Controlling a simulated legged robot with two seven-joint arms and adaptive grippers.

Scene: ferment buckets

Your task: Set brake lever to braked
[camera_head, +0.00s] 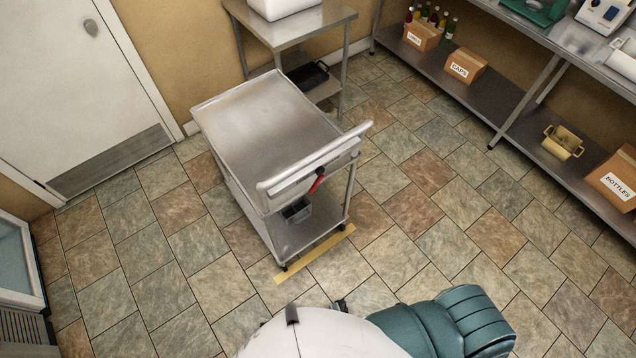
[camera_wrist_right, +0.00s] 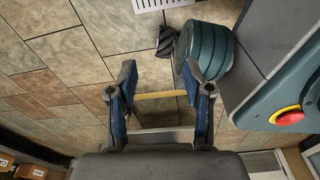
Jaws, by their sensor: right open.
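The brake lever (camera_head: 317,181) is a small red lever below the push handle (camera_head: 315,160) of a steel two-shelf cart (camera_head: 265,120). It hangs near the middle of the handle, slanting down. Its exact setting cannot be read. My right gripper (camera_wrist_right: 158,72) shows in the right wrist view, its two blue-padded fingers apart with nothing between them. Behind them lies the tiled floor with a yellow strip (camera_wrist_right: 160,94). The lever cannot be made out in that view. Neither gripper shows in the head view, where only parts of my own body appear at the bottom.
The yellow floor strip (camera_head: 315,254) lies by the cart's near wheels. A steel table (camera_head: 290,28) stands behind. A long shelf unit (camera_head: 500,95) with boxes runs along the right. Tiles right of the cart are clear.

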